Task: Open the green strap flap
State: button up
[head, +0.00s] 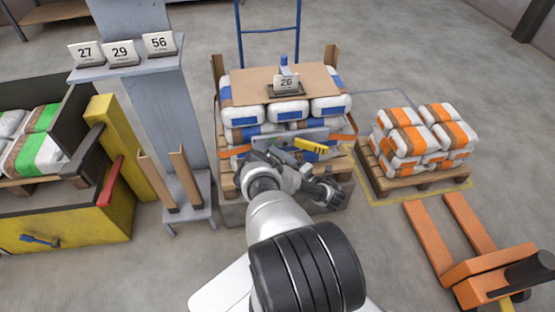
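I can make out no green strap flap in the head view. The centre pallet stack has an orange strap (343,137) that shows at both sides. A grey plate (283,139) is on the front of the stack, and a yellow piece with dark marks (311,145) sits at its right part. My arm reaches to the front of this stack and hides part of its lower face. My gripper (328,190) is the dark end just below and right of the yellow piece. Its fingers are too small and dark to tell whether they are open.
Bags with green bands (45,117) lie at the left behind a yellow frame (123,150). A grey column (155,100) with number cards stands left of the stack. Orange-banded bags (418,127) and an orange pallet jack (465,262) are at the right.

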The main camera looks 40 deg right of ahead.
jog(key=shift+s, duration=0.1)
jog(key=shift+s+d+r+p, duration=0.15)
jog(key=shift+s+p, duration=0.15)
jog(key=shift+p, duration=0.25)
jog(key=s+d+p, duration=0.1)
jog(key=s+p, duration=0.4)
jog(key=s, duration=1.1)
jog(key=shift+s+d+p, duration=0.15)
jog(key=shift+s+p, duration=0.1)
jog(key=shift+p, duration=0.05)
